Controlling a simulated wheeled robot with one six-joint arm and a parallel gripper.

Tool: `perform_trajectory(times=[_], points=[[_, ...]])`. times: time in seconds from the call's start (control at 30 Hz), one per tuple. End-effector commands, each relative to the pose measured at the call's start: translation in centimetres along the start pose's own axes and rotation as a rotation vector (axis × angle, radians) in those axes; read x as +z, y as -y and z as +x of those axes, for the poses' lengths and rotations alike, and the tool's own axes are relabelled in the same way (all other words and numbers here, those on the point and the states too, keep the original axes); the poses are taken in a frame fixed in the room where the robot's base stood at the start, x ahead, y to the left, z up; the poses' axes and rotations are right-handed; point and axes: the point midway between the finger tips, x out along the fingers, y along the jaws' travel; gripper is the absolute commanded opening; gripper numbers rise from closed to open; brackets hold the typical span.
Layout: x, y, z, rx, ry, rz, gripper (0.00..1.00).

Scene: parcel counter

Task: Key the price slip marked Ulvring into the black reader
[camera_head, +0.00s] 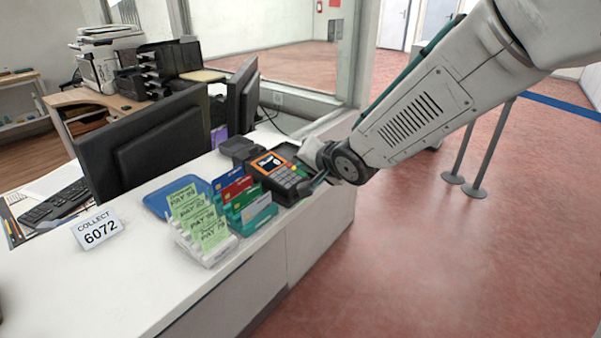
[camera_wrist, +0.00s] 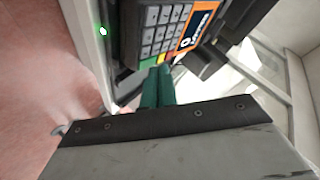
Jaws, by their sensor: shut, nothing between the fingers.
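The black reader (camera_head: 277,175) stands on the counter with an orange-framed screen and a grey keypad. In the wrist view the reader (camera_wrist: 158,35) fills the upper middle, keypad and coloured keys close to my fingers. My gripper (camera_head: 316,184) is at the reader's right side; in the wrist view its green fingertips (camera_wrist: 158,78) are together and empty, just by the keypad's lower edge. I cannot tell whether they touch it. Several yellow-green price slips (camera_head: 205,222) stand in a white holder (camera_head: 213,252) left of the reader. Their names are too small to read, so I cannot pick out Ulvring.
Coloured bank cards (camera_head: 240,195) stand in a rack between slips and reader. A blue tray (camera_head: 160,199) lies behind the slips. A sign (camera_head: 98,229) reads COLLECT 6072. Monitors (camera_head: 150,145) stand behind the counter. The near counter top (camera_head: 110,295) is clear.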

Motion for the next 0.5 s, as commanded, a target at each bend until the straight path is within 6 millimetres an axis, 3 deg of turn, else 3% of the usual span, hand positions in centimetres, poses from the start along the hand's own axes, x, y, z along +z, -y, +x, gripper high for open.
perform_trajectory(times=[0.5], points=[[-0.54,0.55,-0.72,-0.001,-0.001,0.0,0.0]])
